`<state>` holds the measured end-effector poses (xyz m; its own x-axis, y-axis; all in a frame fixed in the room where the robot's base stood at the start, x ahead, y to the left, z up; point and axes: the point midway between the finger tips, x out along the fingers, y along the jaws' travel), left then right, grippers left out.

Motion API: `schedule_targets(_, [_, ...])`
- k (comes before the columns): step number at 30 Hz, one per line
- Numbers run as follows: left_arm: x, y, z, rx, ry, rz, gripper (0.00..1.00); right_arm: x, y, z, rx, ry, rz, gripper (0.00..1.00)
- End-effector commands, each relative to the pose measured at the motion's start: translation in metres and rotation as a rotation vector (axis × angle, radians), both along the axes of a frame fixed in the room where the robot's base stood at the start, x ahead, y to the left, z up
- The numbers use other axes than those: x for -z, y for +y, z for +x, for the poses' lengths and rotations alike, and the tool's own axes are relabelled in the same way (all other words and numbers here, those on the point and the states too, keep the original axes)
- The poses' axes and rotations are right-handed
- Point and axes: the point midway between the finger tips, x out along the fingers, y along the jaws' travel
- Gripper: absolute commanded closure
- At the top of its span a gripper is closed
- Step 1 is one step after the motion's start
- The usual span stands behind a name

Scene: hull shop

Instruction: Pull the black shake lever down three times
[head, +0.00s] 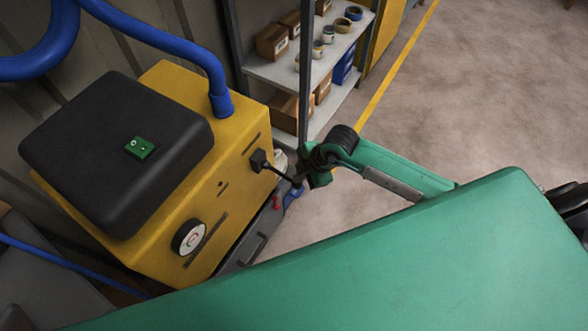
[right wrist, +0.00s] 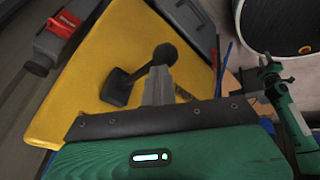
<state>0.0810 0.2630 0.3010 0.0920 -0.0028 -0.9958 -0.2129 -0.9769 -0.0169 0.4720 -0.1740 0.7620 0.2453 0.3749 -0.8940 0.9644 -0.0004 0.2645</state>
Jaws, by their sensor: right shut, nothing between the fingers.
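The black shake lever (head: 263,160) sticks out from the side of the yellow machine, its thin rod slanting down to the right. In the right wrist view the lever (right wrist: 118,88) shows its square base on the yellow panel and its round knob in front of my fingers. My right gripper (head: 302,181) is by the lever's outer end in the head view. In the right wrist view its fingers (right wrist: 158,76) are shut and empty, with their tips just short of the knob. I cannot tell whether they touch it. My left gripper does not show.
A shelf (head: 285,73) with boxes and tape rolls stands behind. Open floor (head: 480,80) lies to the right.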

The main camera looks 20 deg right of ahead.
Motion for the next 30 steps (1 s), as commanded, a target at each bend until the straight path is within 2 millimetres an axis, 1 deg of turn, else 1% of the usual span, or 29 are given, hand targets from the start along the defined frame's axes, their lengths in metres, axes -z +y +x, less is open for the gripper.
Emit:
schedule_targets(2, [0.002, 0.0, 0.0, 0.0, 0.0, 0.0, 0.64, 0.003, -0.001, -0.001, 0.0, 0.003, -0.002, 1.0])
schedule_targets(19, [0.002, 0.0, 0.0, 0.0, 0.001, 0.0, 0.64, 0.003, -0.001, -0.001, 0.001, 0.002, -0.002, 1.0])
schedule_targets(23, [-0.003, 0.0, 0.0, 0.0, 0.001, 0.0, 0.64, -0.002, 0.0, 0.001, 0.001, 0.001, -0.001, 1.0])
schedule_targets(30, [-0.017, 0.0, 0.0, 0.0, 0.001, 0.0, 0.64, -0.017, 0.004, 0.005, 0.001, 0.0, 0.001, 1.0])
